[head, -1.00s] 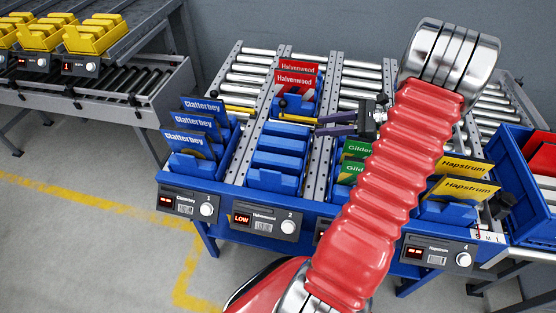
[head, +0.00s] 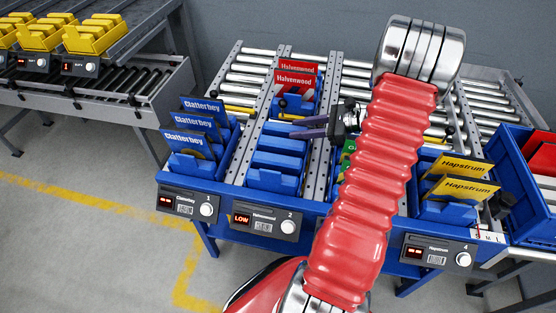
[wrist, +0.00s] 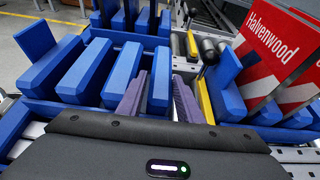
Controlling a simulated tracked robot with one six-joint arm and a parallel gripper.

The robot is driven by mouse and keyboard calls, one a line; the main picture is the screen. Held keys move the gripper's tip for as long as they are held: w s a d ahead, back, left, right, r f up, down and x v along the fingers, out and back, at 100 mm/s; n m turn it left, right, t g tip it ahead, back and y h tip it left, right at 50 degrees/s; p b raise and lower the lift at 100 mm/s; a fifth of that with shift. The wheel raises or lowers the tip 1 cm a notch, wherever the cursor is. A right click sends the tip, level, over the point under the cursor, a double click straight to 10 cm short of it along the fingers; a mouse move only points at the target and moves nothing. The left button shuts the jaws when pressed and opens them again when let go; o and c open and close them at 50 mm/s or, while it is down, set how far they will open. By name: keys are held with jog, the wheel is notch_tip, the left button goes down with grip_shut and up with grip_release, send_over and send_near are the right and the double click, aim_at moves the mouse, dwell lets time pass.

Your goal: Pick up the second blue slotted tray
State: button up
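In the head view, lane 2 holds an empty blue slotted tray (head: 277,160) at the front. Behind it is a second blue slotted tray (head: 301,105) with red Halvenwood cards (head: 296,78). In the wrist view, the front tray (wrist: 82,75) is on the left and the second tray (wrist: 229,100) is on the right. My gripper (head: 300,127) is open, its purple fingers reaching left over lane 2 between the two trays' card areas. In the wrist view, my gripper (wrist: 160,97) has a gap between its fingers, with a blue slat showing there; contact cannot be told.
A yellow bar (wrist: 205,102) stands between the trays. Clatterbey cards (head: 187,142) fill the left lane's tray. Hapstrum cards (head: 466,188) stand at right. My arm hides most of the green-card lane. A blue bin (head: 515,190) is at far right. Lane 2's display (head: 242,219) reads LOW.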

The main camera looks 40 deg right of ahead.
aim_at(286, 130)
jog(key=shift+x, duration=2.55)
jog(key=shift+w, duration=0.1)
jog(key=shift+c, duration=0.3)
grip_shut()
